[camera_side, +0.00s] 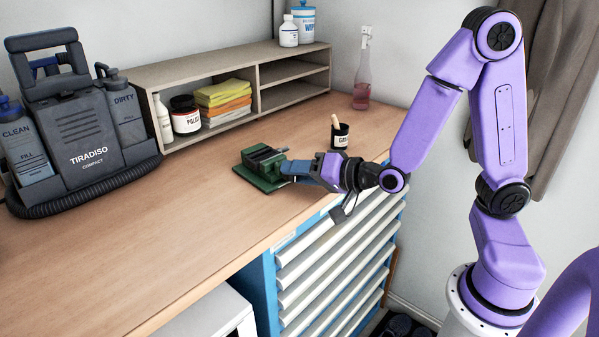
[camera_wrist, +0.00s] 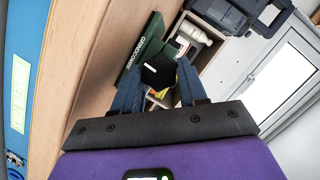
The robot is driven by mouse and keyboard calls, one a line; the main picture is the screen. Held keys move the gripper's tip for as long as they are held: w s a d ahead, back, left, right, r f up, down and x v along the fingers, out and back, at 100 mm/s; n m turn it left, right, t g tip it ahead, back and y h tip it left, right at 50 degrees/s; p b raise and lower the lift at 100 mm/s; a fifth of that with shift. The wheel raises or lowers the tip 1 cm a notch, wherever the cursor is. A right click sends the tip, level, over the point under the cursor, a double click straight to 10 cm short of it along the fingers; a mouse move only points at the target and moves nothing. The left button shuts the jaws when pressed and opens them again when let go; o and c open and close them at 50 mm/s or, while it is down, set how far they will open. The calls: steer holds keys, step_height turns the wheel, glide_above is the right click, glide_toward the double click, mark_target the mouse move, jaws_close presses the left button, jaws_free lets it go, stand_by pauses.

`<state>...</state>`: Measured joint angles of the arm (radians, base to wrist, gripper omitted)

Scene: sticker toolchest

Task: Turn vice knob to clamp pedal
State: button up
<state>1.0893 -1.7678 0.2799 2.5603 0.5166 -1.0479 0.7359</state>
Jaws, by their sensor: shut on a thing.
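The green vice (camera_side: 258,172) stands on the wooden workbench, with a dark grey piece (camera_side: 262,153) at its jaws. I cannot tell clearly whether that piece is the pedal or how tightly it is held. My gripper (camera_side: 288,168) reaches in from the right at the vice's near right end and is shut on the vice knob. In the wrist view a black round knob (camera_wrist: 158,70) shows between the two blue fingers, beside the vice's green base plate (camera_wrist: 138,58). The fingers hide part of the knob in the side view.
A black cup (camera_side: 340,137) with a brush stands close behind my gripper. A wooden shelf (camera_side: 255,80) with cloths and bottles runs along the wall. A grey cleaning machine (camera_side: 85,140) stands at left. The bench front is clear above the blue drawer chest (camera_side: 262,290).

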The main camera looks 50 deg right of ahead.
stand_by(0.4)
steer(key=o, duration=1.1)
steer(key=shift+c, duration=0.2)
